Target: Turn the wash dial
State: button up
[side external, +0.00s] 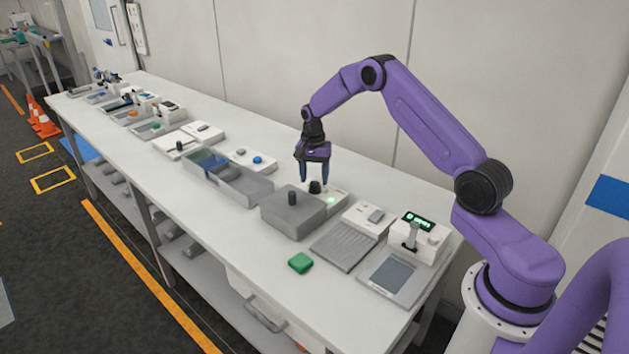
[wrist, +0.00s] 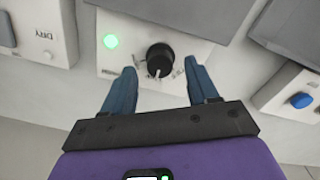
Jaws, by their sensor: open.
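The dial is a round black knob (wrist: 160,59) with a pale pointer mark, on a white panel (wrist: 187,86) with small printed marks. A green light (wrist: 111,41) glows beside it. In the side external view the knob (side external: 315,187) sits on the panel behind a grey lidded box (side external: 288,221). My gripper (side external: 314,178) is open, pointing down over the knob. In the wrist view its blue fingers (wrist: 160,68) are either side of the knob, with gaps showing. I cannot tell whether the fingertips are level with the knob.
A white panel marked DRY (wrist: 43,35) is on one side and a panel with a blue button (wrist: 301,100) on the other. A green block (side external: 300,263) lies near the bench's front edge. Several other stations line the long white bench (side external: 240,290). A wall stands behind.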

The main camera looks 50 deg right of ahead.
jog(key=shift+f, duration=1)
jog(key=c, duration=1)
jog(key=shift+c, duration=0.2)
jog(key=shift+n, duration=0.3)
jog(key=n, duration=1.1)
jog(key=shift+n, duration=0.3)
